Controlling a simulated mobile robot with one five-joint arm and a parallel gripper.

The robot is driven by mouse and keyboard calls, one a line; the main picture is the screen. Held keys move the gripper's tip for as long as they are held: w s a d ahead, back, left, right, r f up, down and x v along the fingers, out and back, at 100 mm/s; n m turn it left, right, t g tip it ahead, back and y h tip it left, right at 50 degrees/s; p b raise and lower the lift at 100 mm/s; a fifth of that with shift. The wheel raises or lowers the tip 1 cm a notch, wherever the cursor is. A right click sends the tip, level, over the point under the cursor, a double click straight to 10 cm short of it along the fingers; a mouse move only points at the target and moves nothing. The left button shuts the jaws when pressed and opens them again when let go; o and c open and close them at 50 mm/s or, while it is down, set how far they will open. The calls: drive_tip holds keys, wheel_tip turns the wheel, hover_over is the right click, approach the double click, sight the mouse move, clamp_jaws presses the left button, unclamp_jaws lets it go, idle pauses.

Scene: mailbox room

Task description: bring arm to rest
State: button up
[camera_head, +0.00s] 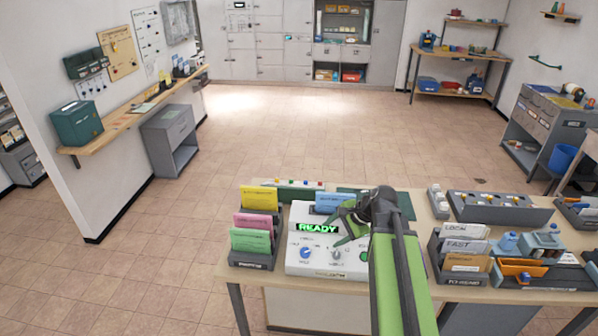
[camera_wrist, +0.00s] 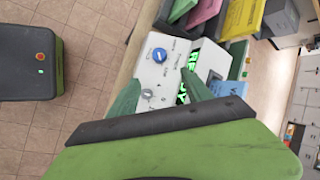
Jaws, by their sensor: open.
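My gripper (camera_head: 350,228) is at the end of my green arm (camera_head: 392,270), over the right part of a white control box on the table. Its green fingers are spread and nothing shows between them. In the wrist view my gripper (camera_wrist: 158,82) is also open, with the box's panel beyond the fingers. The white control box (camera_head: 298,268) has a lit green READY display (camera_head: 318,227), a blue knob (camera_head: 306,253) and a grey knob (camera_head: 337,254). My arm and fingers hide part of the box's right side; I cannot tell whether they touch it.
A rack of coloured cards (camera_head: 252,262) stands left of the box. Right of my arm are a rack of labelled envelopes (camera_head: 463,262) and a dark tray (camera_head: 500,209). The tiled floor (camera_head: 300,130) beyond the table is clear.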

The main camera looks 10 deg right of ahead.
drive_tip(key=a+f+n+g+b, duration=0.1)
drive_tip(key=a+f+n+b, duration=0.1)
drive_tip(key=a+f+b, duration=0.6)
drive_tip(key=s+a+f+n+g+h+b, duration=0.2)
drive_tip(key=s+a+f+n, duration=0.3)
drive_tip(key=s+n, duration=0.1)
drive_tip(key=s+d+n+h, duration=0.1)
drive_tip(key=n, duration=0.1)
drive_tip(key=s+d+n+g+h, duration=0.1)
drive_tip(key=n, duration=0.1)
drive_tip(key=s+d+n, duration=0.1)
drive_tip(key=d+n, duration=0.1)
drive_tip(key=shift+s+f+g+h+p, duration=0.1)
drive_tip(key=shift+s+g+h+p, duration=0.05)
drive_tip(key=shift+g+h+p, duration=0.2)
drive_tip(key=shift+d, duration=0.1)
